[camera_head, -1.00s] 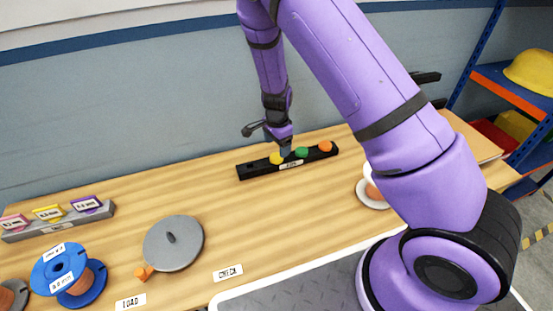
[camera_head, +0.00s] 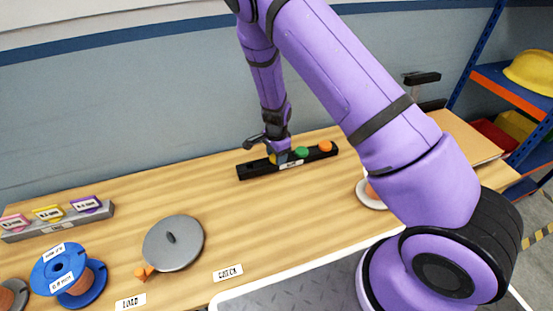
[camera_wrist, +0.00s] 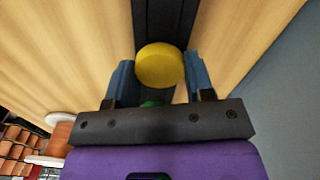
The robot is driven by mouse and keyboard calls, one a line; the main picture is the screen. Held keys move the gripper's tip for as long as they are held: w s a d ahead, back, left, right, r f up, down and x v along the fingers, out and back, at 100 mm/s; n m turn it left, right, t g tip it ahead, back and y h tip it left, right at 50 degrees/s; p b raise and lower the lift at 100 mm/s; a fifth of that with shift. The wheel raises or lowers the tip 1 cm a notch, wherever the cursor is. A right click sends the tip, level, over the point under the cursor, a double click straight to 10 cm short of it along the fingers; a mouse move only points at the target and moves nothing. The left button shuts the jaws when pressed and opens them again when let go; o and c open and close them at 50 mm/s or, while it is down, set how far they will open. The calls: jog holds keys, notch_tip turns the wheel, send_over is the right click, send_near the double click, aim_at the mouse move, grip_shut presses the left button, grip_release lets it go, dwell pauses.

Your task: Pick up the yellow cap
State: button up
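The yellow cap (camera_wrist: 160,65) sits on the black rack (camera_head: 250,171). In the head view the cap (camera_head: 272,159) is mostly hidden by my gripper (camera_head: 280,156), which is down at the rack. In the wrist view my gripper's blue-grey fingers (camera_wrist: 160,82) stand apart, one on each side of the cap. Both fingers are very close to its sides; I cannot tell whether they touch it.
A green cap (camera_head: 302,152) and an orange cap (camera_head: 326,146) sit on the same rack to the right. A grey disc (camera_head: 172,243), blue spools (camera_head: 62,271) and a grey label holder (camera_head: 20,235) stand to the left. The bench between is clear.

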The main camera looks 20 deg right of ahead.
dwell(0.4)
jog(key=shift+r, duration=0.55)
notch_tip(320, 180, up, 2)
jog(key=shift+r, duration=0.15)
jog(key=s+a+r, duration=0.1)
jog(key=s+a, duration=0.7)
jog(key=s, duration=0.5)
jog(key=shift+s+a+r, duration=0.2)
jog(key=shift+a+r, duration=0.1)
jog(key=shift+a, duration=0.1)
